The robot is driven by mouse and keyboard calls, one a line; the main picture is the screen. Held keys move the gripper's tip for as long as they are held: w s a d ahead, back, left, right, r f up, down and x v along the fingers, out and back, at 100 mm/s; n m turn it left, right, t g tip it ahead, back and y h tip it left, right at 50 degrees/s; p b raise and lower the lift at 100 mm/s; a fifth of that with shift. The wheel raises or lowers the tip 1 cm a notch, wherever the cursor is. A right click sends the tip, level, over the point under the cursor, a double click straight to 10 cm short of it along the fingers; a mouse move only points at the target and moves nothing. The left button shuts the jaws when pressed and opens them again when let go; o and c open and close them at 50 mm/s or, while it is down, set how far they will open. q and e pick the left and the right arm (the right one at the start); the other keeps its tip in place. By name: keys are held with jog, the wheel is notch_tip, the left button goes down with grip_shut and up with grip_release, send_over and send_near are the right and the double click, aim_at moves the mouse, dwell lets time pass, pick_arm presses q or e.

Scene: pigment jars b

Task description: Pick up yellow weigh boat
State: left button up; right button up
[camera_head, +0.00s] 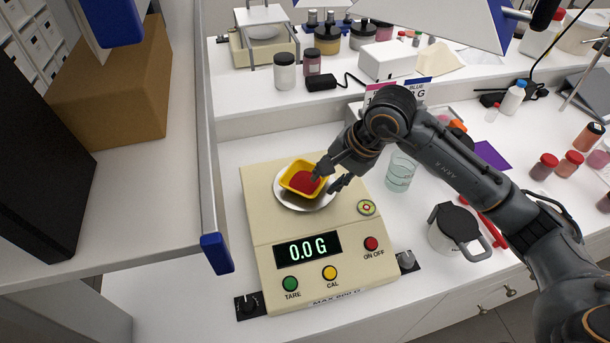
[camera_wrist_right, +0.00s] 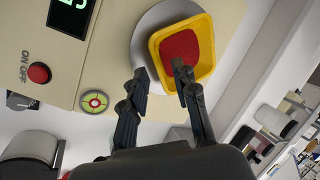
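The yellow weigh boat (camera_head: 297,166) holds red powder (camera_head: 304,183) and sits on the round metal pan (camera_head: 288,203) of the beige balance (camera_head: 262,222). My right gripper (camera_head: 324,182) is at the boat's right side, with its fingers apart. In the right wrist view the yellow weigh boat (camera_wrist_right: 208,48) lies just beyond the right gripper (camera_wrist_right: 160,68). One fingertip overlaps the boat's near wall and the other is outside the boat, over the pan's edge. I cannot tell whether either finger touches the boat. The balance display (camera_head: 308,249) reads 0.0 G. My left gripper is not in view.
A glass beaker (camera_head: 400,172) and a steel lidded jug (camera_head: 455,230) stand right of the balance. Red-capped jars (camera_head: 543,167) stand farther right. A shelf with a cardboard box (camera_head: 115,95) rises at the left. Jars (camera_head: 285,72) and a white box (camera_head: 388,60) stand at the back.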

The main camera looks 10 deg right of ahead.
aim_at(305, 181)
jog(key=shift+x, duration=1.25)
jog(key=shift+r, duration=0.1)
grip_shut()
jog(key=shift+r, duration=0.1)
